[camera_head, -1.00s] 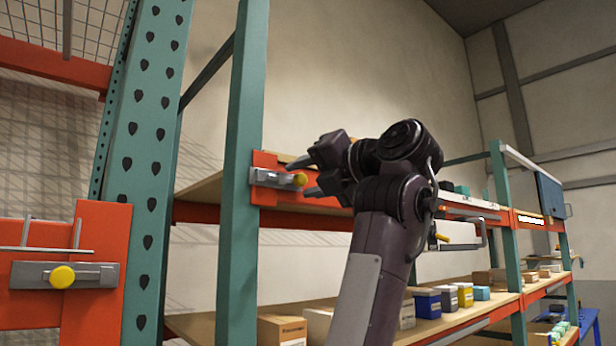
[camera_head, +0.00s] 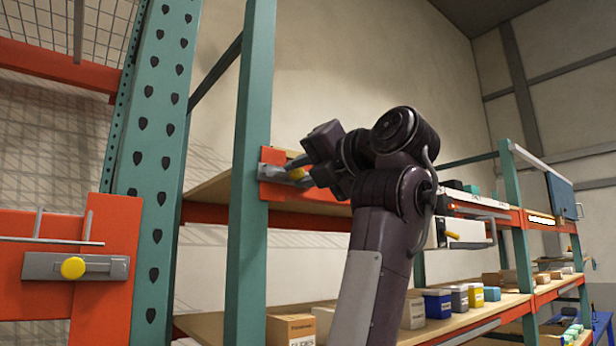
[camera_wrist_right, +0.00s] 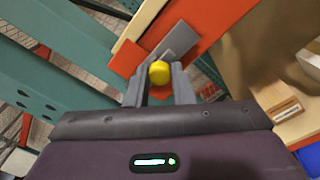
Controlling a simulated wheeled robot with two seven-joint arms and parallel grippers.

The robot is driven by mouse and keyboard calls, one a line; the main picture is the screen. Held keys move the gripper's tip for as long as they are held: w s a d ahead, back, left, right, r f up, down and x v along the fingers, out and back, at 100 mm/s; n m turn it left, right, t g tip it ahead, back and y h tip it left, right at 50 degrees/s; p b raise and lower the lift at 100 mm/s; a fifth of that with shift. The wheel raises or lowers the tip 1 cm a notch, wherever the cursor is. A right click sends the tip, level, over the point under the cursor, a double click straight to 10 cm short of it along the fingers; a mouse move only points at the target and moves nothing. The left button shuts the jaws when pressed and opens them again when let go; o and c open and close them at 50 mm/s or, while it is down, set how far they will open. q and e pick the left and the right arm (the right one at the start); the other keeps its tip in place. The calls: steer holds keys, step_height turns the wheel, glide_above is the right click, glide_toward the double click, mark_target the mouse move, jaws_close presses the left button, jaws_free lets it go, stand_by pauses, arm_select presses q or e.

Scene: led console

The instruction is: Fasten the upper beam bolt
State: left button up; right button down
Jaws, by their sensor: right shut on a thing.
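A yellow bolt knob (camera_head: 297,174) sits on a grey latch plate (camera_head: 270,172) on the orange beam bracket by the green post. My right gripper (camera_head: 295,170) reaches it from the right, its two fingers shut on the knob. In the right wrist view the knob (camera_wrist_right: 159,72) shows between the fingertips of the right gripper (camera_wrist_right: 160,80), with the grey plate (camera_wrist_right: 181,40) behind it. A second yellow knob (camera_head: 73,268) is on a grey plate (camera_head: 50,266) on the orange bracket at the lower left. My left gripper is out of view.
Green rack posts (camera_head: 250,200) stand left of my right arm. Orange-edged shelves (camera_head: 320,209) run behind the arm and hold cartons (camera_head: 291,329) and coloured boxes (camera_head: 437,304). A white panel with a yellow handle (camera_head: 452,236) is right of the arm.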

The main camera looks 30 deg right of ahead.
steer(key=c, duration=1.6)
jaws_free()
steer(key=shift+a, duration=0.1)
steer(key=o, duration=0.3)
steer(key=shift+a, duration=0.2)
steer(key=shift+o, duration=0.2)
steer(key=shift+s+d+b, duration=0.2)
steer(key=shift+s+b, duration=0.2)
steer(key=shift+s, duration=0.15)
steer(key=s+b, duration=0.2)
steer(key=s, duration=0.4)
steer(key=shift+s+d+b, duration=0.3)
steer(key=shift+s+d, duration=0.05)
steer(key=shift+d, duration=0.05)
